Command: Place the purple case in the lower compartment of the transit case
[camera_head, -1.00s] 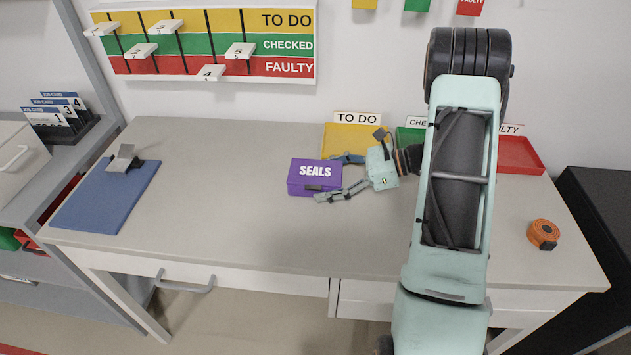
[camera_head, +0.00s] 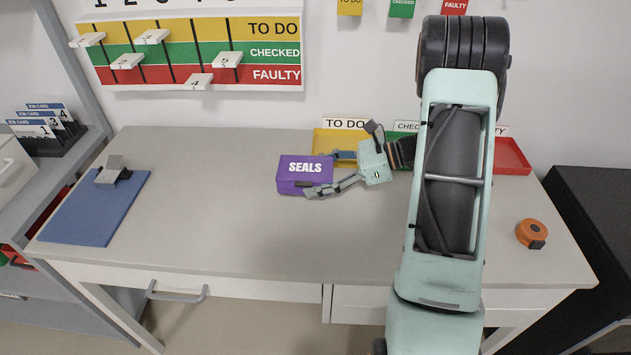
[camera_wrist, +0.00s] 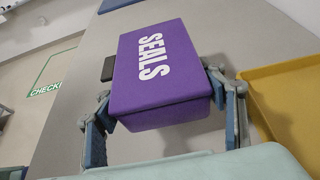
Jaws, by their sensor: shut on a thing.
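The purple case (camera_head: 300,170), marked SEALS, is over the middle of the grey table. My gripper (camera_head: 326,173) comes from its right and is shut on it, with one finger along the far side and one along the near side. In the wrist view the case (camera_wrist: 165,70) sits between the two fingers (camera_wrist: 165,115), label up. It seems slightly raised, but its underside is hidden. I cannot identify the transit case or its lower compartment in these views.
A blue clipboard (camera_head: 95,210) lies at the table's left. Yellow (camera_head: 330,142) and red (camera_head: 512,158) trays stand at the back, partly behind my arm. An orange tape reel (camera_head: 531,233) lies right. A black box-like unit (camera_head: 600,230) stands beyond the table's right edge. The table's front is clear.

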